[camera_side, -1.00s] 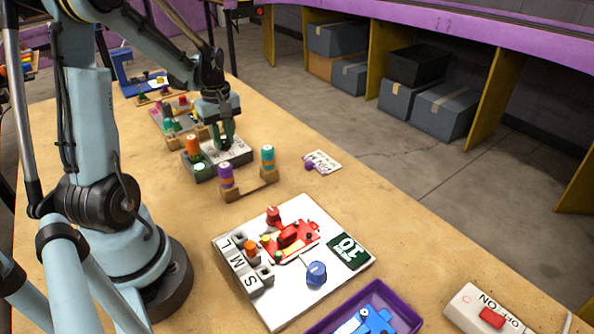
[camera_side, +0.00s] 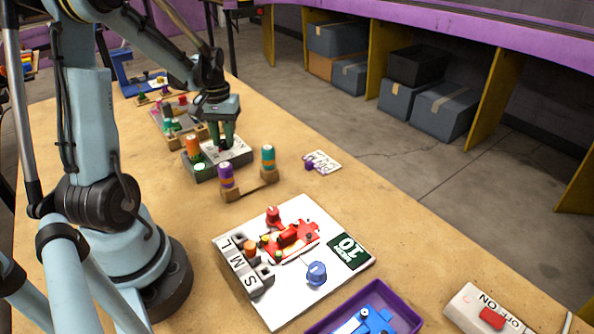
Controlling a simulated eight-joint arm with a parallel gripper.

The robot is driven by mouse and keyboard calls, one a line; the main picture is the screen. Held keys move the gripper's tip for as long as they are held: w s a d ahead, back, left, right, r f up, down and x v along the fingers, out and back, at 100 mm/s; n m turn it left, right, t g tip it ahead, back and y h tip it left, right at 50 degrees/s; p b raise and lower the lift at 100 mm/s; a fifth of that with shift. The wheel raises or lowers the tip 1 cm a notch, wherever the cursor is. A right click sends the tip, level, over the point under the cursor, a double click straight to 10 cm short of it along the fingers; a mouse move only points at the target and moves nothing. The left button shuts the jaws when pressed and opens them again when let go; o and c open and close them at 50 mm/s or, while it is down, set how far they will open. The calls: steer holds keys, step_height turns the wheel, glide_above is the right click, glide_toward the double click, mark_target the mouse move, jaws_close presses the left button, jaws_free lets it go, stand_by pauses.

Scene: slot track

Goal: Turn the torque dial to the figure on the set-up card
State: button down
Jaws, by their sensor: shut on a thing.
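My gripper (camera_side: 225,142) points down over a grey box with a pale marked top plate (camera_side: 240,153). Its dark fingers are shut on the torque dial there; the dial is mostly hidden between them, and its setting cannot be read. A white card with dark marks (camera_side: 326,158), which looks like the set-up card, lies flat on the table to the right of the box. Its figure is too small to read. A small purple piece (camera_side: 309,165) sits at its left edge.
An orange-topped post (camera_side: 192,145) and a green-white button (camera_side: 200,167) are on the box's left part. A wooden stand with purple and teal pegs (camera_side: 250,188) is close in front. Nearer are a white board (camera_side: 290,312), a purple tray (camera_side: 414,318) and a switch box (camera_side: 465,300).

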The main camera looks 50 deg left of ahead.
mark_target(224, 141)
stand_by(0.4)
steer(key=c, duration=0.9)
jaws_free()
step_height(224, 141, up, 12)
steer(key=w+d+f+m+t, duration=0.1)
steer(key=d+m+t, duration=0.6)
steer(key=d, duration=1.8)
steer(key=shift+w+f+m, duration=0.15)
steer(key=shift+f+m, duration=0.45)
steer(key=shift+m, duration=0.6)
